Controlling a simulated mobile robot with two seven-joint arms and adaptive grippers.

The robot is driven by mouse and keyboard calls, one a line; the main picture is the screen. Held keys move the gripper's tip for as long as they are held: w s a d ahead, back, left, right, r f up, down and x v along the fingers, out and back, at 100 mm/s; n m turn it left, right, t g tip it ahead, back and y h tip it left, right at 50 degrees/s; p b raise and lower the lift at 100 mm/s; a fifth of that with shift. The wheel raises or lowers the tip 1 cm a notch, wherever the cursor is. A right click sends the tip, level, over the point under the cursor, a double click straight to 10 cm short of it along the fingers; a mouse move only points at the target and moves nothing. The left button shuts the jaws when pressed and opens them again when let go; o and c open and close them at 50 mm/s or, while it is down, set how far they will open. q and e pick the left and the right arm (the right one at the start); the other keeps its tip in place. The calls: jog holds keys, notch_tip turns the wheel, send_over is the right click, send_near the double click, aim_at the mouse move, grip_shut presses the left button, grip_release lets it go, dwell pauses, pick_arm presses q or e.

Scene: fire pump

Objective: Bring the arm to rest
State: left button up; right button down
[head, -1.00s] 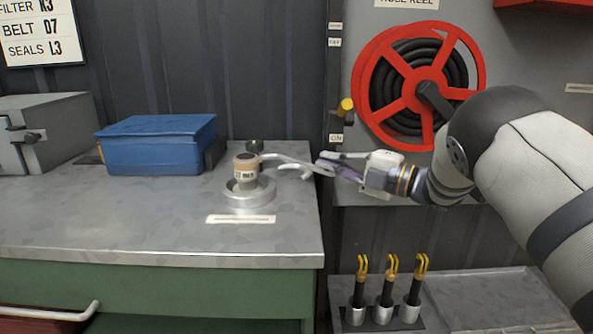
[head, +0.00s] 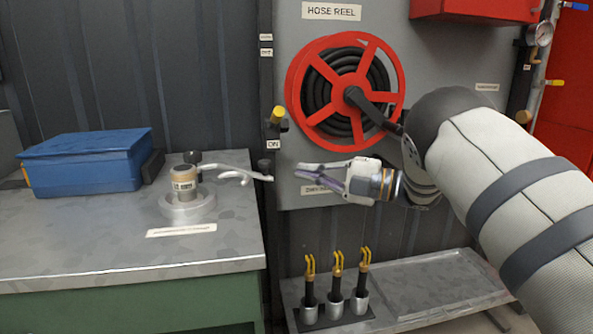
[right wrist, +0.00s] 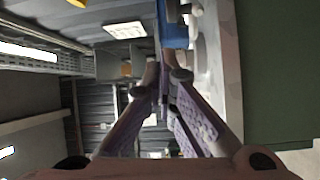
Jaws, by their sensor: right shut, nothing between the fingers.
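My right arm comes in from the right in the head view. Its gripper (head: 298,174) is shut and empty, in front of the grey panel below the hose reel. In the right wrist view the finger pads of the gripper (right wrist: 165,85) come together near the middle, with nothing between them. A tan labelled cylinder (head: 184,178) stands upright in a round metal base on the bench. A curved grey handle (head: 235,175) reaches from beside it toward the gripper, with a gap between handle and fingertips. My left gripper is not in view.
The hose reel (head: 346,92) with red spokes hangs close behind my right arm. A blue box (head: 85,165) sits on the metal bench (head: 100,235). Several yellow-topped tools (head: 337,280) stand in holders on a low shelf (head: 440,290). A yellow knob (head: 278,113) sits beside the panel.

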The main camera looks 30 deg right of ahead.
jog(key=s+f+m+h+p, duration=0.1)
jog(key=s+f+m+h, duration=0.25)
jog(key=f+m, duration=0.45)
jog(key=s+f+m+h+p, duration=0.15)
jog(key=f+m+h, duration=0.35)
jog(key=f, duration=0.6)
jog(key=s+a+f+m+g+h, duration=0.25)
jog(key=s+f+m+g, duration=0.2)
jog(key=s+f, duration=0.75)
jog(key=s+a+f+m+g+h, duration=0.1)
jog(key=s+f+m+g, duration=0.15)
jog(key=s, duration=0.55)
jog(key=s+a+f+m+g, duration=0.2)
jog(key=s+f, duration=0.1)
jog(key=s, duration=0.5)
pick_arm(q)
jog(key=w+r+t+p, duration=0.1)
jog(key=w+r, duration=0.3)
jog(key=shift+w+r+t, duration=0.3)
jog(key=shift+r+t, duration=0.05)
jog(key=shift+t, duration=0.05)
pick_arm(e)
jog(key=s+a+r+m+g, duration=0.1)
jog(key=s+a+g, duration=0.1)
jog(key=s, duration=0.8)
jog(key=s+a+m+g, duration=0.2)
jog(key=s+g, duration=0.3)
jog(key=s, duration=0.6)
jog(key=shift+r, duration=0.4)
